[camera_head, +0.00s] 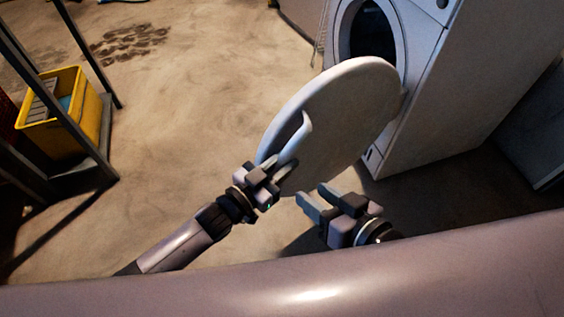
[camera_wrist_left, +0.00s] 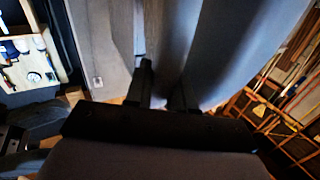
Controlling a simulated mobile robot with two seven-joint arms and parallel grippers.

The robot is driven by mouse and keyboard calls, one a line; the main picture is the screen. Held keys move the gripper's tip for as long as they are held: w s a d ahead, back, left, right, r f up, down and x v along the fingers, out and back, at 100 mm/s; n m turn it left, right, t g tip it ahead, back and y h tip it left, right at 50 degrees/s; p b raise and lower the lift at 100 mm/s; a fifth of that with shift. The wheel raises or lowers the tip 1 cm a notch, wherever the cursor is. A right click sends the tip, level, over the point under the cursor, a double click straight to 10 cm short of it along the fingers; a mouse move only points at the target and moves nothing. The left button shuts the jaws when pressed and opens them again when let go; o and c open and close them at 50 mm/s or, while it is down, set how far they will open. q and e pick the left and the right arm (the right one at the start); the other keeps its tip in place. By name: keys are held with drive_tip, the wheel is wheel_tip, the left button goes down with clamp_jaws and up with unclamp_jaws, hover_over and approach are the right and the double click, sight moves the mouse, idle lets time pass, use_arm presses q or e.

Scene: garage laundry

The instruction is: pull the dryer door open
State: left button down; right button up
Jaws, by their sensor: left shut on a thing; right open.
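The white dryer (camera_head: 425,95) stands at the upper right in the head view, its round dark opening (camera_head: 372,38) uncovered. Its round pale door (camera_head: 345,120) is swung wide out from the front, toward me. A curved light handle (camera_head: 303,128) is on the door's face. My left gripper (camera_head: 283,172) is shut on the handle's lower end at the door's near edge. In the left wrist view, the left fingers (camera_wrist_left: 163,88) reach up against pale surfaces, and the grip itself is partly hidden. My right gripper (camera_head: 318,200) is open and empty, just below the door.
A yellow crate (camera_head: 93,125) sits by a dark metal frame (camera_head: 95,160) at the left. Another pale appliance (camera_head: 535,125) is at the right edge. The concrete floor (camera_head: 200,110) left of the door is clear. The left wrist view shows wooden racks (camera_wrist_left: 285,105) at right.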

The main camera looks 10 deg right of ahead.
idle(0.4)
use_arm(q)
drive_tip(key=c, duration=1.3)
unclamp_jaws()
drive_tip(key=shift+s+a, duration=0.25)
drive_tip(key=shift+a, duration=0.1)
drive_tip(key=p+v, duration=0.2)
drive_tip(key=v, duration=0.3)
drive_tip(key=shift+s+r, duration=0.1)
drive_tip(key=shift+s+a, duration=0.35)
drive_tip(key=shift+a, duration=0.1)
use_arm(e)
drive_tip(key=shift+s+d+r+h, duration=0.1)
drive_tip(key=shift+s+d+h, duration=0.15)
drive_tip(key=shift+d, duration=0.25)
drive_tip(key=shift+s+d+r+h, duration=0.1)
drive_tip(key=shift+d+h, duration=0.25)
drive_tip(key=shift+d, duration=0.1)
use_arm(q)
drive_tip(key=shift+c, duration=0.5)
use_arm(e)
drive_tip(key=shift+n, duration=0.3)
